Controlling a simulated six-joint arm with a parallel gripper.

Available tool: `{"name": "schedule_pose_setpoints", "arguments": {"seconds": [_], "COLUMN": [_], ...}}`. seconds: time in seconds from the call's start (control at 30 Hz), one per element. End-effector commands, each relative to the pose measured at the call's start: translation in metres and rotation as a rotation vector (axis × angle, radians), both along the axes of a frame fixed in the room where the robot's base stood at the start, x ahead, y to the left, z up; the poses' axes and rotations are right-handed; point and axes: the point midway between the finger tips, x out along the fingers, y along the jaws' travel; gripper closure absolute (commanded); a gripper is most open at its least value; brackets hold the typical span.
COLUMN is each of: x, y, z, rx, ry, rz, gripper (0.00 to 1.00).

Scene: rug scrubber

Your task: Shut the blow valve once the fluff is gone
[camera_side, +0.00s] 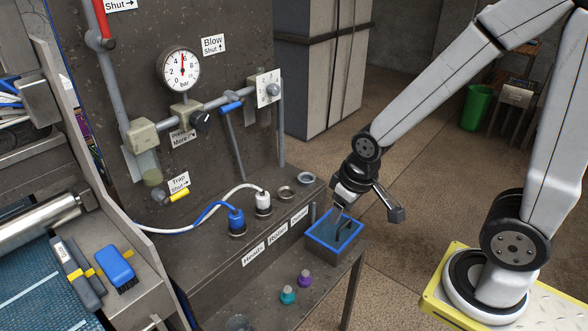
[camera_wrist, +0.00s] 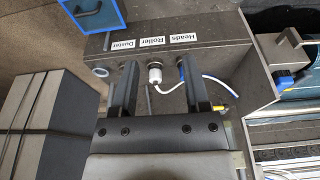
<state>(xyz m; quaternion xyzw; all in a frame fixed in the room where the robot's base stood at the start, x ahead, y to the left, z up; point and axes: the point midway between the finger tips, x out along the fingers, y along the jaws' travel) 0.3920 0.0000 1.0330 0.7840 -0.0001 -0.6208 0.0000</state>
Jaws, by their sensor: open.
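The "Blow Shut ↑" label (camera_side: 213,45) is on the dark panel above the grey pipe. Below it a blue lever (camera_side: 231,107) lies roughly along the pipe, at the top of a thin down-pipe (camera_side: 236,145); I take this for the blow valve. I cannot make out any fluff. My gripper (camera_side: 341,213) is over the blue-rimmed box, away from the lever. In the wrist view my gripper (camera_wrist: 160,92) is open, with nothing between its fingers. The blue lever cannot be made out there.
A pressure gauge (camera_side: 180,70) reads about 5 bar. A black knob (camera_side: 201,121), yellow trap lever (camera_side: 178,195) and red lever (camera_side: 101,18) are nearby. A blue brush (camera_side: 116,263) lies left.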

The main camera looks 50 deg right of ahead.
Motion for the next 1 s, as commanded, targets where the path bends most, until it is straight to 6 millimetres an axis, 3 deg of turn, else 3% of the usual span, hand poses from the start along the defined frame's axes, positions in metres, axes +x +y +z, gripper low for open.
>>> {"name": "schedule_pose_setpoints", "arguments": {"seconds": [0.2, 0.37, 0.47, 1.0], "x": [0.004, 0.024, 0.048, 0.22], "y": [-0.001, -0.005, -0.01, -0.04], "z": [0.0, 0.002, 0.004, 0.04], "rx": [-0.004, -0.03, -0.066, -0.474], "ry": [-0.011, -0.071, -0.144, -0.729], "rz": [0.01, 0.068, 0.14, 0.722], "gripper": [0.4, 0.4, 0.4, 0.4]}}
